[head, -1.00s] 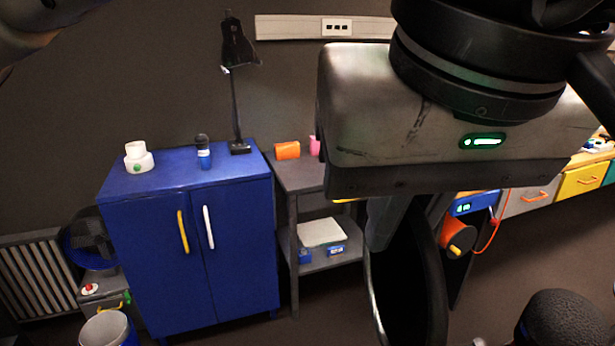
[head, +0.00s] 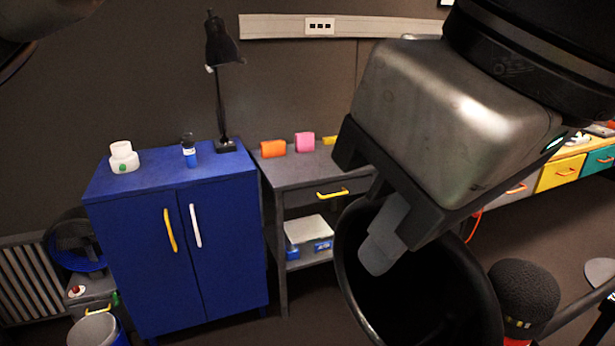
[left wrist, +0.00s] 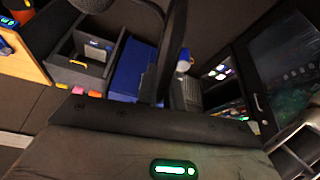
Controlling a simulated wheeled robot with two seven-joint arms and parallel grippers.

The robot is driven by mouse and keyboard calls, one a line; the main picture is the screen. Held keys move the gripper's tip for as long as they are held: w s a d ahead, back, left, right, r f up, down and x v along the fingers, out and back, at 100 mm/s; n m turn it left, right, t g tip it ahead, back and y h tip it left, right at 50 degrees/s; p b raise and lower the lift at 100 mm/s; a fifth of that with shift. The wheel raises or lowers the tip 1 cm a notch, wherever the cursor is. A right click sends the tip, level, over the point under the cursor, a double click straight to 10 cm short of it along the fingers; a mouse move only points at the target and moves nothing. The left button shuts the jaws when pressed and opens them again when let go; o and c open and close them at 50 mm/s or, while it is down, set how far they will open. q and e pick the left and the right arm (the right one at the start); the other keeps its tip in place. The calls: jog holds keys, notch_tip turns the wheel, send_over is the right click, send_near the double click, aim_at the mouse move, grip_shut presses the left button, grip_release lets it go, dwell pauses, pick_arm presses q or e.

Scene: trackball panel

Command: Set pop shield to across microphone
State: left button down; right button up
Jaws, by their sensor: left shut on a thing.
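The pop shield (head: 350,285) is a round black hoop with a dark face, tilted, in the lower middle of the head view. My left gripper (head: 385,240) is shut on its upper rim. In the left wrist view the pop shield (left wrist: 173,50) shows nearly edge-on, rising from the gripper. The microphone (head: 525,295) has a dark foam head above a red body, at lower right in the head view. It is just right of the shield's edge; I cannot tell the depth gap between them. My right gripper is not in view.
A blue cabinet (head: 180,250) stands at the left with a black lamp (head: 222,80), a bottle and a white jar on it. A grey side table (head: 283,180) holds small coloured blocks. A thin dark stand arm (head: 580,308) runs right of the microphone.

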pick_arm(q)
jog(key=c, duration=1.5)
grip_release()
jog(key=p+v, duration=0.4)
jog(key=shift+r, duration=0.25)
jog(key=shift+v, duration=0.95)
jog(key=shift+s+d+r, duration=0.2)
jog(key=shift+s+r, duration=0.1)
jog(key=shift+r, duration=0.25)
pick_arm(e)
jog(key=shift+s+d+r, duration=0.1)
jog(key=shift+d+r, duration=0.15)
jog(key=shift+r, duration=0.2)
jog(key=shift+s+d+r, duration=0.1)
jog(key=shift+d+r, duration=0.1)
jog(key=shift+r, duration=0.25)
pick_arm(q)
jog(key=shift+r, duration=0.1)
jog(key=shift+s, duration=0.1)
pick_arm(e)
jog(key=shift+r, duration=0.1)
